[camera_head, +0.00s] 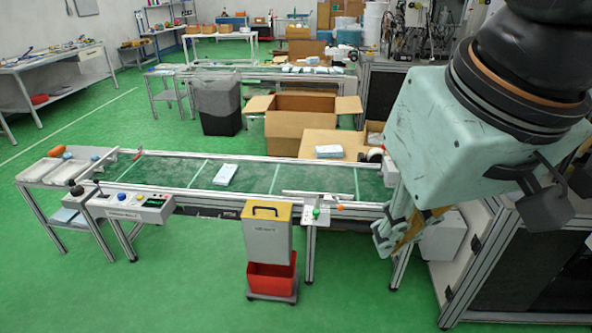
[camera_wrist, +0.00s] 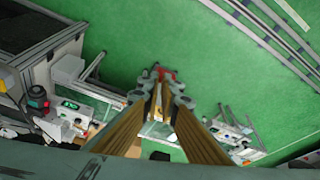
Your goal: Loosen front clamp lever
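A small lever with an orange end (camera_head: 340,207) sits on the front rail of the conveyor, near its right end. A red lever (camera_head: 137,154) stands at the conveyor's left end. I cannot tell for certain which one is the front clamp lever. My gripper (camera_head: 392,238) hangs at the right of the head view, right of the orange-ended lever and apart from it in the picture. In the wrist view my gripper (camera_wrist: 164,88) shows two long tan-padded fingers with a narrow gap and nothing clearly held. A red thing shows beyond the fingertips, too small to name.
A grey box with a yellow top (camera_head: 266,235) stands over a red bin (camera_head: 272,280) at the front. A control panel (camera_head: 130,206) is at left. An open cardboard box (camera_head: 295,125) is behind. Green floor is clear in front.

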